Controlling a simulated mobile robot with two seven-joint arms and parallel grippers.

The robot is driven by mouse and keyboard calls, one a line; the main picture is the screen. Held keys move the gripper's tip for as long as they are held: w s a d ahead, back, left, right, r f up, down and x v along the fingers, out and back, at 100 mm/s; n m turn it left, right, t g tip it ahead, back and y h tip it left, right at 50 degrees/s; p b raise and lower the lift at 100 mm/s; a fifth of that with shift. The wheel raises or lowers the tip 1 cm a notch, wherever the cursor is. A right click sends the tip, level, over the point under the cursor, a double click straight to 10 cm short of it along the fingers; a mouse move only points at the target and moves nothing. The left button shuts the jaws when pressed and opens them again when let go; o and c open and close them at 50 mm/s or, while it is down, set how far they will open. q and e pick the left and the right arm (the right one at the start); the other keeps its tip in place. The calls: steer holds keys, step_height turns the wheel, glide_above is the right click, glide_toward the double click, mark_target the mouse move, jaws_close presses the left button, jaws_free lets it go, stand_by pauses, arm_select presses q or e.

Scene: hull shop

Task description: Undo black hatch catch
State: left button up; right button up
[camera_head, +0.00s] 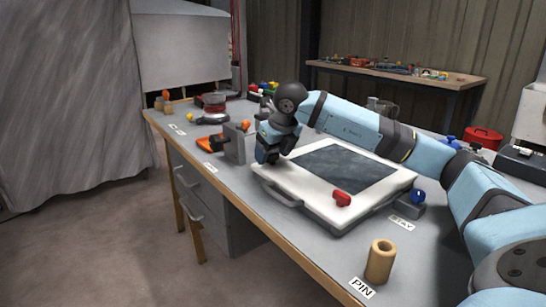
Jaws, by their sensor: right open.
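The hatch (295,178) lies flat on the grey workbench. It has a white frame, a dark window (343,165) and a handle on its front left edge (278,194). A red catch (342,198) sits on its near right part. My right gripper (267,154) points down at the hatch's far left corner. Its jaws are open, but the fingertips are small and dark here. I cannot make out the black catch; my gripper covers that corner, and I cannot tell whether it touches anything. My left gripper is out of view.
A wooden cylinder (380,262) stands near the PIN label at the front. A blue-knobbed block (413,203) is right of the hatch by the STAY label. A grey and orange clamp-like fixture (234,142) stands left of my gripper. A red case (483,138) lies behind my right arm.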

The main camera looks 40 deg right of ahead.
steer(key=shift+f, duration=0.1)
steer(key=c, duration=0.9)
